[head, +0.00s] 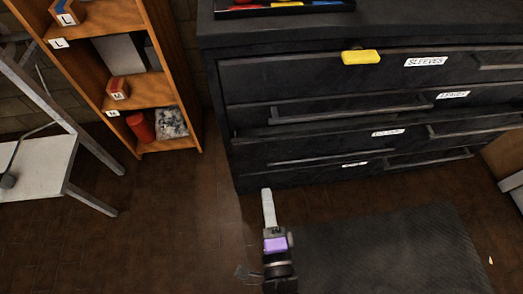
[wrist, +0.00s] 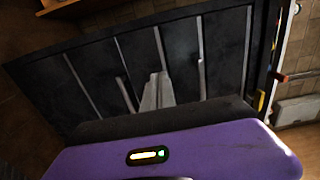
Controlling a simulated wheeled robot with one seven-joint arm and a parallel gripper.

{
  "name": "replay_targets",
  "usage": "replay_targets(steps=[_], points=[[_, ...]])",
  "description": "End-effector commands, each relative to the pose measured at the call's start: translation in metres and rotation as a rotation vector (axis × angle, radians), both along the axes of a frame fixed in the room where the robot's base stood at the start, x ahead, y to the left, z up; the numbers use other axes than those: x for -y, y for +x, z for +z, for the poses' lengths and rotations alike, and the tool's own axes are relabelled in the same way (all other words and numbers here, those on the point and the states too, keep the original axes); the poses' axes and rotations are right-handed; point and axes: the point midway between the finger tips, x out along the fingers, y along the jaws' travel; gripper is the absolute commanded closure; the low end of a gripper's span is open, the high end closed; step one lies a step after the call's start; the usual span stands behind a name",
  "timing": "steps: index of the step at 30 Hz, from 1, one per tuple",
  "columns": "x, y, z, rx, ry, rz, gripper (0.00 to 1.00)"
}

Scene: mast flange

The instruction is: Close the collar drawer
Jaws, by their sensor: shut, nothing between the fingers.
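The black drawer cabinet (head: 300,80) fills the right half of the head view, with several stacked drawers, bar handles and white labels. The top label reads SLEEVES. The lower labels are too small to read surely; the third drawer's label (head: 388,132) may be the collar one. That third drawer's top edge seems to stand slightly proud of the front. My gripper (head: 268,195) is shut and empty, low in front of the cabinet's left part. In the wrist view, my gripper's pale fingers (wrist: 156,90) point toward the drawer fronts (wrist: 105,70); contact cannot be told.
A yellow block (head: 361,57) sits at the top drawer's edge. A wooden shelf (head: 170,70) with boxes and a red can (head: 141,127) stands left of the cabinet. A grey metal-legged table (head: 40,165) is far left. A dark mat (head: 390,250) lies on open floor before the cabinet.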

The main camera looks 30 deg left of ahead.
Motion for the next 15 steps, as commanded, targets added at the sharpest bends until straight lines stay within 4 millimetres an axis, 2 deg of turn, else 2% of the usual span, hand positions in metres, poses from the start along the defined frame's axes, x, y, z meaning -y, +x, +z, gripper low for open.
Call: replay_targets(steps=[5,15], points=[[-0.009,0.016,0.001,0.001,0.007,-0.004,1.0],[-0.046,0.071,0.002,0.001,0.004,-0.003,1.0]])
